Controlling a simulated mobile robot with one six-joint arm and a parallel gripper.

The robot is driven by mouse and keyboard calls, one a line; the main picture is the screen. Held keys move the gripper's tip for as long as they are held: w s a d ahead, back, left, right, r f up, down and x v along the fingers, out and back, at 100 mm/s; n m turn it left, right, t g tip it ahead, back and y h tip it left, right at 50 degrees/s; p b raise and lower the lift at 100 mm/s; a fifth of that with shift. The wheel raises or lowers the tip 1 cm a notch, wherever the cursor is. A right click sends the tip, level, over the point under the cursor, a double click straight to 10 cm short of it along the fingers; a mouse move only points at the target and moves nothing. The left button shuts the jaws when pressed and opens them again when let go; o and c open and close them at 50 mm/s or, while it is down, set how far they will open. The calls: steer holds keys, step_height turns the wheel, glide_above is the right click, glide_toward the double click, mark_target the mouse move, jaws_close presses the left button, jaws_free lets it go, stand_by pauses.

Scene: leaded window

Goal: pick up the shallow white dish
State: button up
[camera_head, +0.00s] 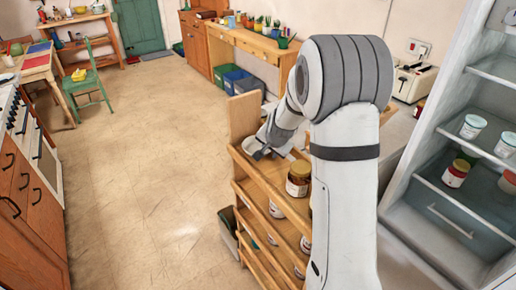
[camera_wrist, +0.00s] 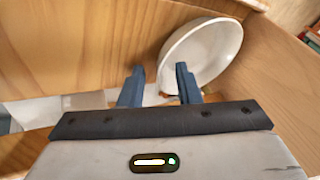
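The shallow white dish (camera_wrist: 208,50) is in the upper middle of the wrist view, tilted against wood, with its pale round inside showing. My gripper (camera_wrist: 160,69) is open, its two dark blue-grey fingers well apart. The right finger overlaps the dish's lower part in the picture, and the left finger lies just outside its left rim. The rim's lower left edge shows between the fingers; I cannot tell whether either finger touches it. In the head view my gripper (camera_head: 259,152) is at the top of the wooden shelf rack, and I cannot make out the dish there.
The wooden rack (camera_head: 246,192) holds several jars, one with a dark filling (camera_head: 298,180) close right of my gripper. Its wooden side panel (camera_wrist: 285,85) stands right of the dish. An open fridge (camera_head: 455,215) is at the right. The floor (camera_head: 150,190) left is clear.

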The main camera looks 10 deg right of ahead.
jaws_close()
stand_by(0.8)
